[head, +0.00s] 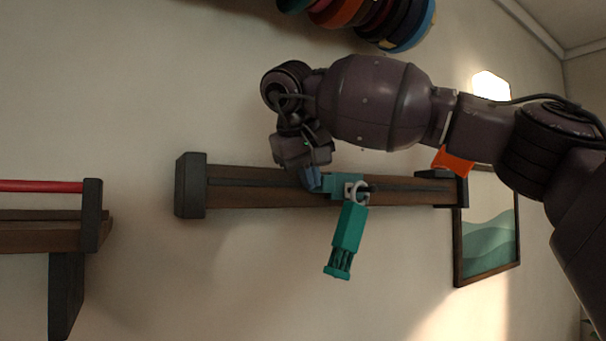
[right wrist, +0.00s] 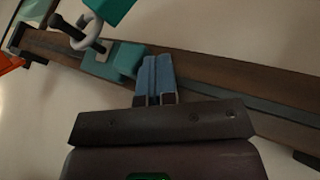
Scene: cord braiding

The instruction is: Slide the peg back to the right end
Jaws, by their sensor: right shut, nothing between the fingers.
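A brown wooden rail (head: 260,187) with a dark groove is fixed on the wall. On it sits a teal slider (head: 342,186), right of the rail's middle, with a dark peg (right wrist: 66,32) sticking out. A pale ring (head: 357,193) hangs on the peg and carries a teal lantern-like piece (head: 348,229). My right gripper (head: 311,179) has its blue fingers shut and empty, at the slider's left side. In the right wrist view the fingers (right wrist: 156,78) are beside the teal block (right wrist: 128,60), touching or almost touching it. My left gripper is not in view.
The rail has a dark block (head: 190,185) at its left end and another (head: 442,190) at its right end. An orange piece (head: 453,161) shows above the right end. A framed picture (head: 488,235) hangs beyond it. A shelf with a red bar (head: 40,186) is at far left.

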